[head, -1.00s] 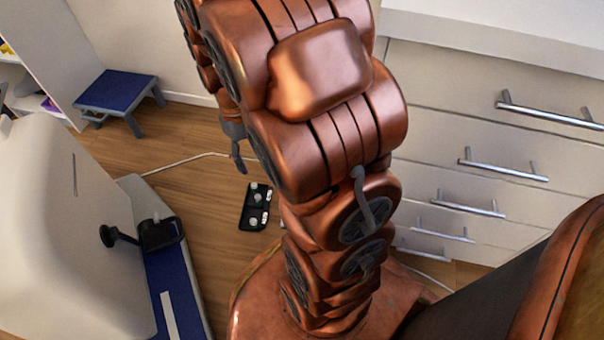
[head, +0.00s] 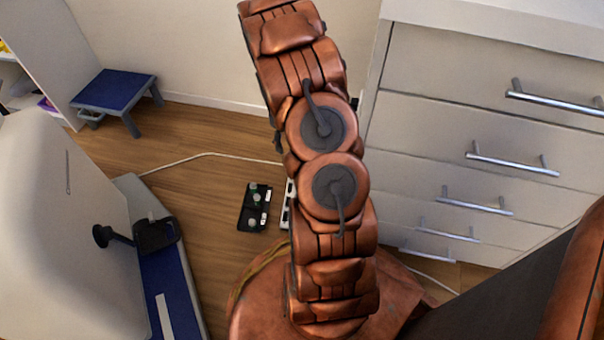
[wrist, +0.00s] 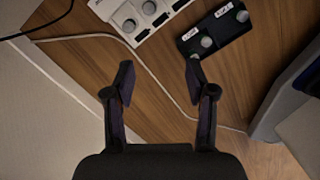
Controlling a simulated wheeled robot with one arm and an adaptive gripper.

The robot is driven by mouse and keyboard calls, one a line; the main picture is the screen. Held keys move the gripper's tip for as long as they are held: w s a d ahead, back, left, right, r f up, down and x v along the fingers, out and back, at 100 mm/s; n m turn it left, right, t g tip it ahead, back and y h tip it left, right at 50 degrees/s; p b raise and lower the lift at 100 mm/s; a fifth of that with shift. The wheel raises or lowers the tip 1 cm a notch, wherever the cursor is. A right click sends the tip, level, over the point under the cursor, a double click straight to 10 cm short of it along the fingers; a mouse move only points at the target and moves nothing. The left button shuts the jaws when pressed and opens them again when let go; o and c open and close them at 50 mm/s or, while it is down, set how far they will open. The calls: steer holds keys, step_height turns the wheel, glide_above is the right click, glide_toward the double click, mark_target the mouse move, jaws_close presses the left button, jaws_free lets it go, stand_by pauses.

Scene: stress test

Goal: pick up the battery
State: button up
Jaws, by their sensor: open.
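In the head view my arm mostly hides the gripper.
A drawer cabinet (head: 420,130) stands at right. A blue stool (head: 114,90) stands back left. A pale rounded machine (head: 60,230) fills the left.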

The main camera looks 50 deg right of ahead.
steer(key=shift+n+t, duration=0.3)
steer(key=shift+t, duration=0.1)
steer(key=d+f, duration=0.2)
steer(key=f, duration=0.2)
steer(key=d+f+b, duration=0.1)
steer(key=d+f, duration=0.2)
steer(key=f, duration=0.2)
steer(key=d+f, duration=0.3)
steer(key=f, duration=0.1)
steer(key=shift+s+f, duration=0.1)
steer(key=shift+f, duration=0.15)
steer(key=shift+f+b, duration=0.85)
steer(key=shift+f, duration=0.55)
steer(key=f+b, duration=0.2)
steer(key=f, duration=0.1)
steer(key=f+b, duration=0.1)
steer(key=f, duration=0.1)
steer(key=shift+a+b, duration=0.35)
steer(key=shift+c, duration=0.3)
jaws_close()
